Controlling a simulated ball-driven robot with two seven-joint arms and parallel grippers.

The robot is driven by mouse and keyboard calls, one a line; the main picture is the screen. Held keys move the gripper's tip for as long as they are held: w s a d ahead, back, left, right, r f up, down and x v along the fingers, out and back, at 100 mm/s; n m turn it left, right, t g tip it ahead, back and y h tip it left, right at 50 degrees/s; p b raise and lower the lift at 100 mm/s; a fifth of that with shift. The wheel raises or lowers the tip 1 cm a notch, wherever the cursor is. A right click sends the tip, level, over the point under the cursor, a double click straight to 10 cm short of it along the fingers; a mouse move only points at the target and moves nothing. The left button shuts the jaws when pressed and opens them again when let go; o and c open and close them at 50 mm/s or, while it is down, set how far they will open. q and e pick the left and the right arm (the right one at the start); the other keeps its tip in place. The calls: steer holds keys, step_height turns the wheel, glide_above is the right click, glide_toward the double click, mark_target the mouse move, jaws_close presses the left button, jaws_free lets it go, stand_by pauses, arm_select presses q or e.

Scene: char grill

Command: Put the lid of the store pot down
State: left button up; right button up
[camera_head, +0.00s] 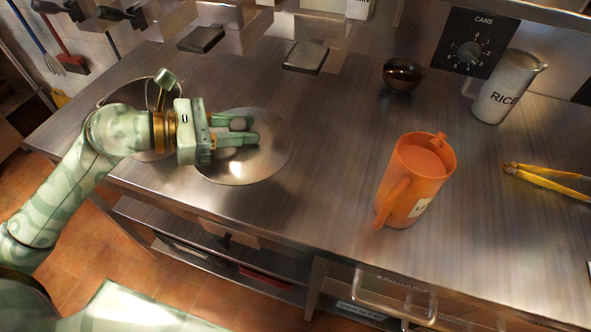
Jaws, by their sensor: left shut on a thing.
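The store pot's lid (245,171) is a round, shiny metal disc left of the middle of the counter. My left gripper (246,131) reaches in from the left over the lid and is shut on its knob, which shows between the fingers. The lid looks level and close to the steel counter; I cannot tell whether it touches it. A round metal vessel (113,97), probably the store pot, stands to the left, mostly hidden behind my left arm. My right gripper is not in view.
An orange jug (405,186) stands right of the lid, with bare counter (335,130) between. Dispensers with dark levers (305,57) overhang the back.

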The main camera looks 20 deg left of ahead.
arm_select(q)
steer(key=w+d+f, duration=0.1)
steer(key=d+f, duration=0.1)
steer(key=d+f+b, duration=0.1)
steer(key=d+f, duration=0.1)
steer(key=w+d+f, duration=0.1)
steer(key=d+f, duration=0.1)
steer(key=d, duration=0.1)
steer(key=shift+w, duration=0.35)
steer(key=shift+w+d+f+b, duration=0.25)
steer(key=shift+d+f+b, duration=0.15)
steer(key=shift+f, duration=0.45)
steer(key=f+b, duration=0.1)
steer(key=f, duration=0.2)
steer(key=shift+d+f+b, duration=0.2)
steer(key=shift+b, duration=0.1)
steer(key=shift+r, duration=0.15)
steer(key=o, duration=1.1)
steer(key=shift+c, duration=0.2)
